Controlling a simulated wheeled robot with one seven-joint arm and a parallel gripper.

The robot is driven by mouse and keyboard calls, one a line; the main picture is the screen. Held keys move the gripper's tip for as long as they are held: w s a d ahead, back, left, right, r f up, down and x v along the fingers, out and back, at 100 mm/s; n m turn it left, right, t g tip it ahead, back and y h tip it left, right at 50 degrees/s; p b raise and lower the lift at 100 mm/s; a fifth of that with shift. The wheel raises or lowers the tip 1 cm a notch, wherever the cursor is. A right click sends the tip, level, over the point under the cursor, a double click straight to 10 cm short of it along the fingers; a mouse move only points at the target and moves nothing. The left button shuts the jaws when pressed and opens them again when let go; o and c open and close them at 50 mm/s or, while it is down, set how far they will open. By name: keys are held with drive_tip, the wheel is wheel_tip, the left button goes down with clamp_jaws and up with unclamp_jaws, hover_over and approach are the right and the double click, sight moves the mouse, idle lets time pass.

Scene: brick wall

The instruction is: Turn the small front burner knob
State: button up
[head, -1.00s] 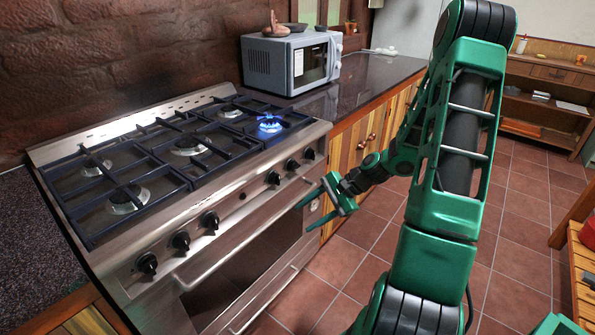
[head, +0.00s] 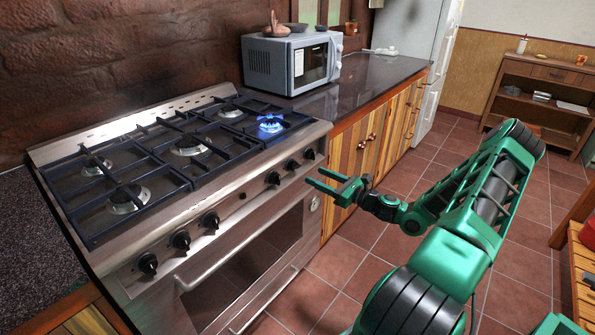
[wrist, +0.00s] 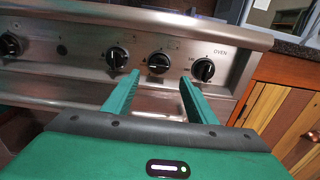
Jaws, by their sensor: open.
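The stove (head: 100,229) has a steel front panel with black knobs. In the head view a right-hand group holds a left knob (head: 273,178), a middle knob (head: 293,166) and a right knob (head: 308,153). In the wrist view the middle knob (wrist: 159,62) appears between my fingertips, and the right knob (wrist: 203,69) sits under the word OVEN. The front right burner (head: 270,124) shows a blue flame. My gripper (head: 316,177) is open and empty, pointing at this group, apparently short of the panel. I cannot tell which knob belongs to the small front burner.
The oven handle (head: 235,238) runs below the knobs. A microwave (head: 292,62) stands on the dark counter (head: 375,75) right of the stove. Wooden cabinets (head: 358,145) lie beneath it. The tiled floor in front is clear.

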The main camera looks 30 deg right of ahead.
sight(298, 167)
drive_tip(key=x, duration=0.9)
drive_tip(key=shift+w, duration=0.1)
drive_tip(key=c, duration=1)
